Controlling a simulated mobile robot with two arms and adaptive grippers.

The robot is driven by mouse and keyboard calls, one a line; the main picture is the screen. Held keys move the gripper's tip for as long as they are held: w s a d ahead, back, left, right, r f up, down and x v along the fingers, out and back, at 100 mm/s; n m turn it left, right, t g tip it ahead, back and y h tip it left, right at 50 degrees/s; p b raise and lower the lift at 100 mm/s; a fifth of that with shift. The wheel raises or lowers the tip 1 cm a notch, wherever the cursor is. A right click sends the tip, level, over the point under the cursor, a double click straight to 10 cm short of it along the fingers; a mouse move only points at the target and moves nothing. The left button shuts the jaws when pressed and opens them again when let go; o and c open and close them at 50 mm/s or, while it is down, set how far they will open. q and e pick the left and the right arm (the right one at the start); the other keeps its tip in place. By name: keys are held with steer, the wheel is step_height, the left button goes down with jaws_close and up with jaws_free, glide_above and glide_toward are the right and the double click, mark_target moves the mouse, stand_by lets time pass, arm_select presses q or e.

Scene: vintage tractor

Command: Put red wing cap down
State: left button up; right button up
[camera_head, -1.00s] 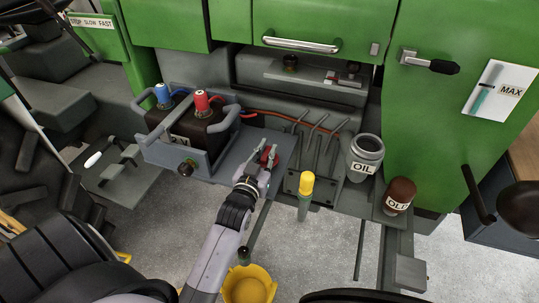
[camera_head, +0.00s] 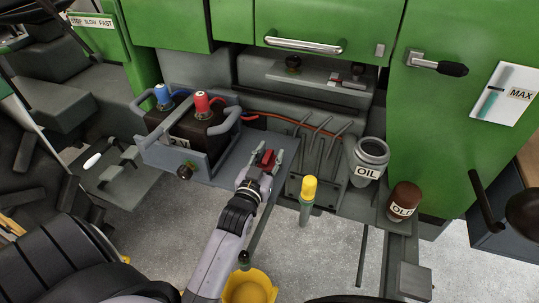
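The red wing cap (camera_head: 265,158) rests on the grey ledge (camera_head: 226,163), to the right of the battery box. My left gripper (camera_head: 264,160) comes up from below and is at the cap. Its fingers look spread to either side of the cap, with the cap showing between them. Whether a finger still touches the cap is too small to tell. My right gripper is not in view.
A battery with red (camera_head: 202,103) and blue (camera_head: 163,97) terminals sits in a grey box to the left. A yellow bucket (camera_head: 250,287) is below.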

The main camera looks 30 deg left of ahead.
arm_select(q)
steer(key=shift+r, duration=0.15)
steer(key=shift+s, duration=0.3)
steer(key=v, duration=1.1)
steer(key=shift+s, duration=0.2)
